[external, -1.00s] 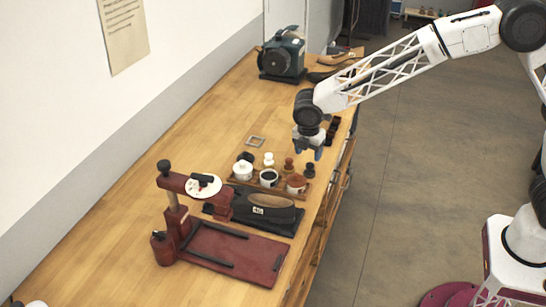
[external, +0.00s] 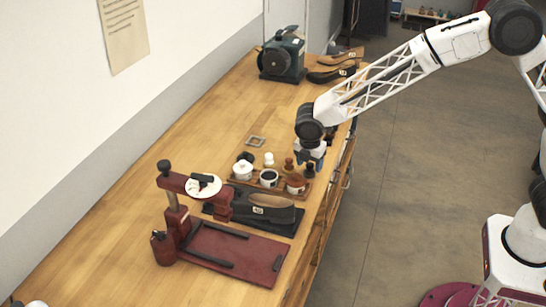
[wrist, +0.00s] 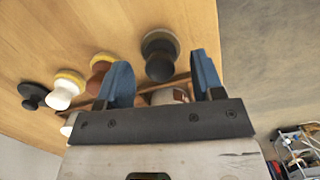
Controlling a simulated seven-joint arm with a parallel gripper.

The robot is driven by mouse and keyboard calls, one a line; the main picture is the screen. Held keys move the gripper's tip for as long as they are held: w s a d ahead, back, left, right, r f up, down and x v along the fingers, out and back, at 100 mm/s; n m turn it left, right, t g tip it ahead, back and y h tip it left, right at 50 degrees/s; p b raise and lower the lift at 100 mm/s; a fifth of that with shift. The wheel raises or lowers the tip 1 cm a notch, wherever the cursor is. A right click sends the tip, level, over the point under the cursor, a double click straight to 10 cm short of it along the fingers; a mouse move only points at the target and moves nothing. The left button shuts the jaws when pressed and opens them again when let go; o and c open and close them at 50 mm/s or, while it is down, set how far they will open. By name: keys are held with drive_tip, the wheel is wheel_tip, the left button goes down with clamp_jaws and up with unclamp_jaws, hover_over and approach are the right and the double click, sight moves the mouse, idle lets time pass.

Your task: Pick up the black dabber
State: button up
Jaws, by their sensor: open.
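The black dabber (wrist: 160,62) is a dark round knob on a wider base, standing upright near the wooden tray. In the wrist view it shows just beyond and between my blue fingertips. In the external view the black dabber (external: 310,172) is at the right end of the dabber row, partly covered by my gripper. My gripper (external: 311,160) is open and empty, pointing down just above the dabber. I cannot tell whether a finger touches it. A brown dabber (external: 288,164) and a white dabber (external: 268,159) stand to its left.
A wooden tray (external: 240,183) holds white, dark and brown pots in front of the row. A black knobbed piece (wrist: 33,94) lies at its far left. A shoe on a dark mat and a red stand (external: 245,255) are nearer. The bench edge is close at right.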

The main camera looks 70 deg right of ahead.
drive_tip(key=shift+d+f, duration=0.1)
drive_tip(key=shift+f, duration=0.65)
drive_tip(key=c, duration=1)
drive_tip(key=shift+c, duration=0.2)
